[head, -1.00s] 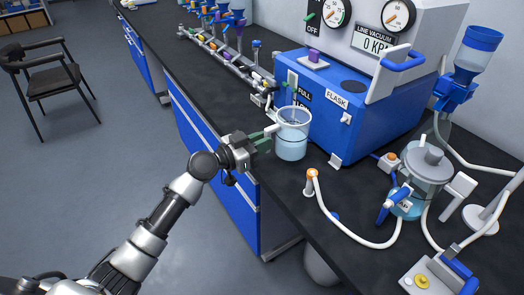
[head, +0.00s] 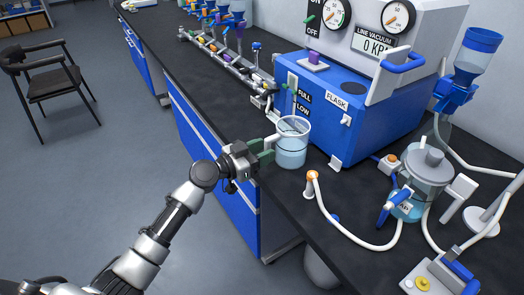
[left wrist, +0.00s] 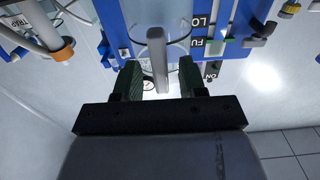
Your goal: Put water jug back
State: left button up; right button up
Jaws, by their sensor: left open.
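The water jug (head: 292,152), a clear beaker with pale blue water, stands upright on the black bench in front of the blue vacuum unit. My left gripper (head: 268,148) is at the jug's left side in the head view. In the left wrist view the gripper (left wrist: 160,80) is open. The jug's pale handle (left wrist: 158,60) lies between the two green fingers, with a visible gap on each side. The jug's clear body (left wrist: 178,32) is just beyond the fingertips. My right gripper is not in view.
The blue vacuum unit (head: 325,115) stands close behind the jug. A white hose with an orange end (head: 312,176) lies right of it, near a clear flask (head: 425,175). A rack of funnels (head: 225,50) runs along the bench. The bench's front edge is below my gripper.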

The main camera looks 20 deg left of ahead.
pick_arm(q)
jog(key=shift+s+a+f, duration=0.1)
jog(key=shift+s+a, duration=0.15)
jog(key=shift+s, duration=0.1)
jog(key=b+v, duration=0.3)
jog(key=v, duration=0.8)
jog(key=shift+b, duration=0.35)
